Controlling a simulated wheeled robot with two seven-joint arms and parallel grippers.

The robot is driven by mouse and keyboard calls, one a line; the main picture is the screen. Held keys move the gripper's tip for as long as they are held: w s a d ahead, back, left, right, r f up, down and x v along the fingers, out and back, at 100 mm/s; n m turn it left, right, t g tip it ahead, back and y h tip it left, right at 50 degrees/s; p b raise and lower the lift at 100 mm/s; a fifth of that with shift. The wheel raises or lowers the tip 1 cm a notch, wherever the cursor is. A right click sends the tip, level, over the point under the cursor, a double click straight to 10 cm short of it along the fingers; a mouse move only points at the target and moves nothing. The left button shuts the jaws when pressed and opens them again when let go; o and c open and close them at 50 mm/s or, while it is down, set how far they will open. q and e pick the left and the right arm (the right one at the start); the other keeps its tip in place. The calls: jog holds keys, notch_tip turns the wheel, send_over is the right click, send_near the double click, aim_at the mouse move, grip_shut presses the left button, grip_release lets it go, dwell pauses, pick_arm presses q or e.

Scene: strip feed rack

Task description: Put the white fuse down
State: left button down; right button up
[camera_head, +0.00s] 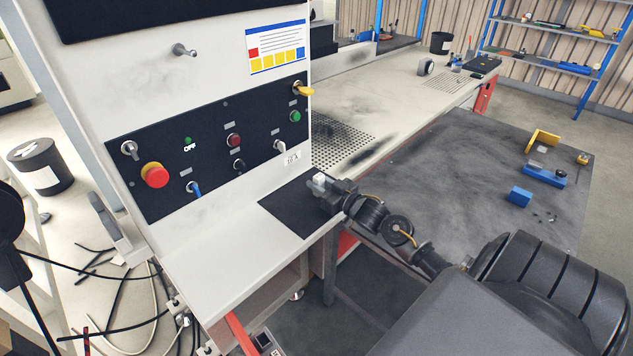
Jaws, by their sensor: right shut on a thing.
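My right gripper (323,184) is over the right part of the black mat (285,218) on the white ledge below the control panel. It is shut on the white fuse (319,179), which shows as a small pale block between the fingertips. The fingers hide part of the fuse. I cannot tell whether the fuse touches the mat. My left gripper is not in view.
The white ledge (215,262) is bare left of the mat. A perforated workbench (395,95) stretches behind.

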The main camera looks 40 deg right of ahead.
jog(key=shift+w+r, duration=0.1)
jog(key=shift+w, duration=0.65)
jog(key=shift+a+p, duration=0.1)
jog(key=shift+p, duration=0.3)
jog(key=shift+s+f, duration=0.2)
jog(key=shift+f, duration=0.25)
jog(key=o, duration=1)
jog(key=shift+c, duration=0.2)
jog(key=shift+r, duration=0.1)
